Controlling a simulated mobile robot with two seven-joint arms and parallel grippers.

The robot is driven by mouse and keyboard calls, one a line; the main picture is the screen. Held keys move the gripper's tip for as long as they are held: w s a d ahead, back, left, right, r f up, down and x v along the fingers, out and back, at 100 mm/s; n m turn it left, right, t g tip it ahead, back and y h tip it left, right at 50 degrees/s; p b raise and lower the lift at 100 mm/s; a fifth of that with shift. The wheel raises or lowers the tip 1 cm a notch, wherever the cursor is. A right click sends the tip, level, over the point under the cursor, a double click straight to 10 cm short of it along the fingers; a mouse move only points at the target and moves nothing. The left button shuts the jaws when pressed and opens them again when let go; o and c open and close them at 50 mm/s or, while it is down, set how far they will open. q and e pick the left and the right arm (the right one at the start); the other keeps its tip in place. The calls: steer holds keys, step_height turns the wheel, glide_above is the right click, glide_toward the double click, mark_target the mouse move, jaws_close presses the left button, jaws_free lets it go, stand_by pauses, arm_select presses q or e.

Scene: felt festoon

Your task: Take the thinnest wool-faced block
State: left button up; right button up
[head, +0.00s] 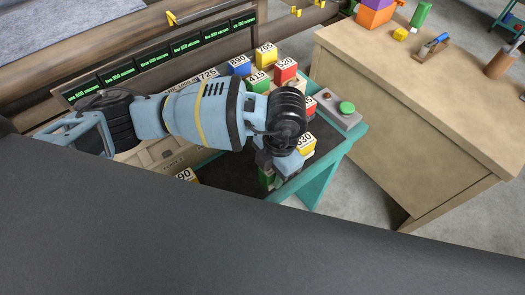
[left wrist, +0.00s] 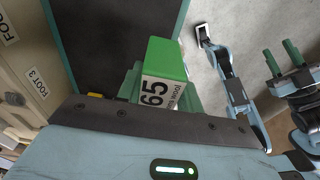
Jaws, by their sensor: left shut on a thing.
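My left gripper (head: 268,172) reaches down over the near part of the teal-edged bench, by its right edge. It is shut on a green block (left wrist: 168,62), whose white label shows "65" and a line ending in "wool", partly cut off. In the head view only a sliver of green (head: 266,179) shows below the gripper. I cannot tell if the block touches the dark mat. Other numbered blocks stand behind: a blue one (head: 239,69), a yellow one (head: 266,58), a green one (head: 257,87) and a red one (head: 284,76).
A yellow block marked 630 (head: 305,149) stands close right of the gripper. A grey box with a green button (head: 346,107) sits at the bench's right end. A wooden table (head: 400,95) stands beyond. Green-lettered displays (head: 185,46) line the back. Bare dark mat (head: 226,172) lies left of the gripper.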

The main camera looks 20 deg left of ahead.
arm_select(q)
steer(key=shift+s+d+r, duration=0.1)
steer(key=shift+s+d, duration=0.55)
steer(key=shift+s, duration=0.2)
steer(key=shift+s+d+r, duration=0.1)
steer(key=shift+s+d, duration=0.55)
steer(key=shift+s, duration=0.2)
steer(key=shift+a, duration=0.1)
